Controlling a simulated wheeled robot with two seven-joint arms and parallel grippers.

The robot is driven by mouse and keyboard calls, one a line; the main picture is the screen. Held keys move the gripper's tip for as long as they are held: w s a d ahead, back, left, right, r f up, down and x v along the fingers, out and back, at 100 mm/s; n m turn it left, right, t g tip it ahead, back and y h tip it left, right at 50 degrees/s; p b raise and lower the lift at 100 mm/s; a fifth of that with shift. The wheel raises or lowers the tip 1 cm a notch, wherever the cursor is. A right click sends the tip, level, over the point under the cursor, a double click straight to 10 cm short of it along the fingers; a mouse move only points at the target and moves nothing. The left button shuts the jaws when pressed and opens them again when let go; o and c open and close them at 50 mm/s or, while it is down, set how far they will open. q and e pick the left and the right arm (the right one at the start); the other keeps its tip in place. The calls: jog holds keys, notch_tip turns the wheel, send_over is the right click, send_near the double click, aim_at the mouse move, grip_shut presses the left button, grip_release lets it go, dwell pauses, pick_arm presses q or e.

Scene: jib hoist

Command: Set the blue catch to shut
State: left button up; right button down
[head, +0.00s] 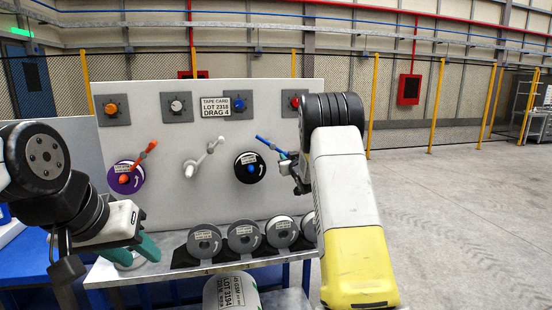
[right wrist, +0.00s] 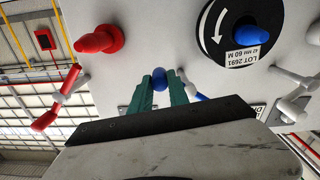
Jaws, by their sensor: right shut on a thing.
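The blue catch (head: 267,143) is a slanted lever on the upright grey panel, above and right of the black spool (head: 242,170). My right gripper (head: 290,166) is at the catch's lower right end in the head view. In the right wrist view its green fingers (right wrist: 168,91) are shut around a blue rounded end (right wrist: 159,79) of the catch. More of the blue lever (right wrist: 199,97) shows beside the fingers. The catch's pivot is hidden. My left gripper (head: 137,252) is open and empty, low over the left end of the shelf.
The panel (head: 262,105) also carries an orange catch (head: 147,151), a white catch (head: 210,147), a purple spool (head: 120,181) and a row of dials. A red peg (right wrist: 97,40) and red catch (right wrist: 70,80) are near my right gripper. Grey spools (head: 243,237) line the shelf.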

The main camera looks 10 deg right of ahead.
dwell(0.5)
jog(key=n, duration=0.1)
jog(key=r+n, duration=0.1)
jog(key=n, duration=0.1)
jog(key=shift+d+r, duration=0.2)
jog(key=shift+d, duration=0.1)
jog(key=r+n, duration=0.1)
jog(key=n, duration=0.1)
jog(key=r+n, duration=0.1)
jog(key=n, duration=0.1)
jog(key=shift+d, duration=0.15)
jog(key=n, duration=0.1)
jog(key=r+n, duration=0.1)
jog(key=n, duration=0.1)
jog(key=r+n, duration=0.1)
jog(key=shift+a, duration=0.25)
jog(key=shift+a+r+n, duration=0.25)
jog(key=shift+r+n, duration=0.05)
jog(key=shift+n, duration=0.55)
jog(key=shift+a+r+n, duration=0.2)
jog(key=shift+r+n, duration=0.15)
jog(key=shift+n, duration=0.45)
jog(key=shift+a+r+n, duration=0.25)
jog(key=shift+r+n, duration=0.05)
jog(key=shift+n, duration=0.55)
jog(key=c, duration=1.3)
grip_release()
jog(key=shift+o, duration=0.2)
jog(key=shift+s+r, duration=0.1)
